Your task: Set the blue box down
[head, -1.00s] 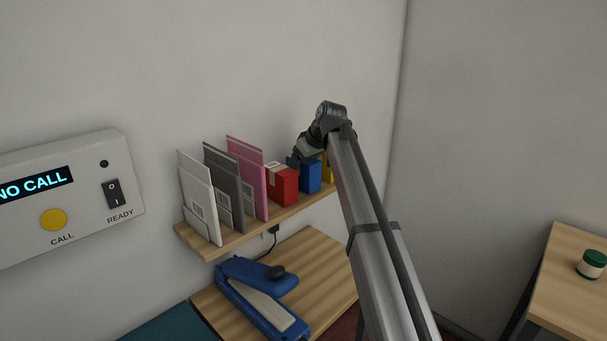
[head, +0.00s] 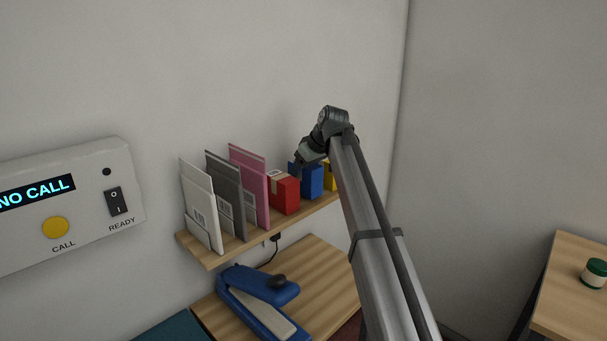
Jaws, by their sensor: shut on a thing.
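The blue box (head: 314,181) is upright at the wall shelf (head: 226,252), between a red box (head: 285,193) on its left and a yellow box (head: 329,175) on its right. Its base is at or very near the shelf board; I cannot tell whether it touches. My gripper (head: 302,167) is at the top left of the blue box and shut on it. The fingertips are dark and small here, and my wrist and arm hide part of the yellow box and the shelf's right end.
Grey, white and pink envelopes (head: 246,180) stand in holders on the shelf's left part. Below, a blue stapler-like device (head: 262,285) sits on a wooden table (head: 318,265). A call panel (head: 85,205) is on the wall at left. A green-lidded jar (head: 594,274) stands at far right.

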